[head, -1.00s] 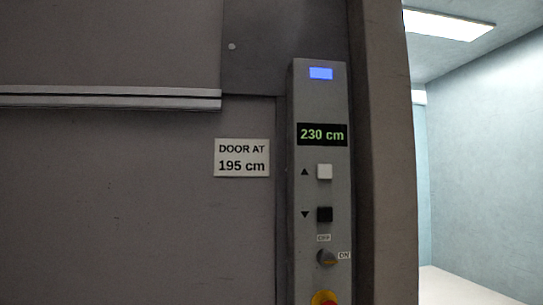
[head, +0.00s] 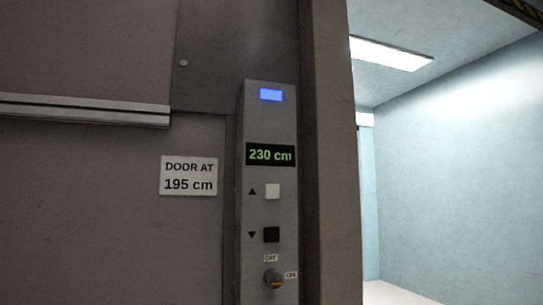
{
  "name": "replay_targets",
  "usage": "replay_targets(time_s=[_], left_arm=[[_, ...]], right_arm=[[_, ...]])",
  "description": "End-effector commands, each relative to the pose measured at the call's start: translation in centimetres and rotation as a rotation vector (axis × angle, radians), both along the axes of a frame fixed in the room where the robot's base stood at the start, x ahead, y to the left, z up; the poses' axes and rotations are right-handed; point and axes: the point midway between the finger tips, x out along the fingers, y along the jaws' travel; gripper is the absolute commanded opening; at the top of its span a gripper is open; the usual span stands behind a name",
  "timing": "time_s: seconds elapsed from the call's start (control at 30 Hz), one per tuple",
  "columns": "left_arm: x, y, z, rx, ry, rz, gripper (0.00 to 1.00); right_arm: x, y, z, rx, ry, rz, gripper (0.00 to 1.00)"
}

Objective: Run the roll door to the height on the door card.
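The door card (head: 189,175) on the wall reads "DOOR AT 195 cm". To its right is a tall grey control panel (head: 257,128). Its display (head: 270,155) reads 230 cm in green, and a blue lamp (head: 271,95) is lit above it. Below are a white button (head: 272,191) beside an up arrow and a black button (head: 271,235) beside a down arrow. A rotary switch (head: 273,279) with OFF and ON labels is at the bottom; its handle points toward ON. Neither gripper is in view.
A wall edge (head: 331,150) stands right of the panel. Beyond it is an opening to a bright room with a pale wall (head: 455,160) and a ceiling light (head: 391,52). A black and yellow striped edge (head: 525,10) shows at the top right. A light rail (head: 85,110) crosses the left wall.

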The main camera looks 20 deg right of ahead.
Motion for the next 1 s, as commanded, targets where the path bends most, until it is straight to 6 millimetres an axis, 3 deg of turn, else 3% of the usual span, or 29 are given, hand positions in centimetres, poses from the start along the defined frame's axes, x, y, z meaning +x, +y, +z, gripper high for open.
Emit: replay_targets(time_s=[0.13, 0.53, 1.0], left_arm=[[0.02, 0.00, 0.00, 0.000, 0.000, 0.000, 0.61], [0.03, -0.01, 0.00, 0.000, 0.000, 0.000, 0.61], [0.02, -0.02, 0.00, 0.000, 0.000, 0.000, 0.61]], right_arm=[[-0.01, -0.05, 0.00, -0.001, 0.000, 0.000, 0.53], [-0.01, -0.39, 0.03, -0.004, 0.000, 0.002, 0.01], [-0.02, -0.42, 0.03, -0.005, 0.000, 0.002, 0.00]])
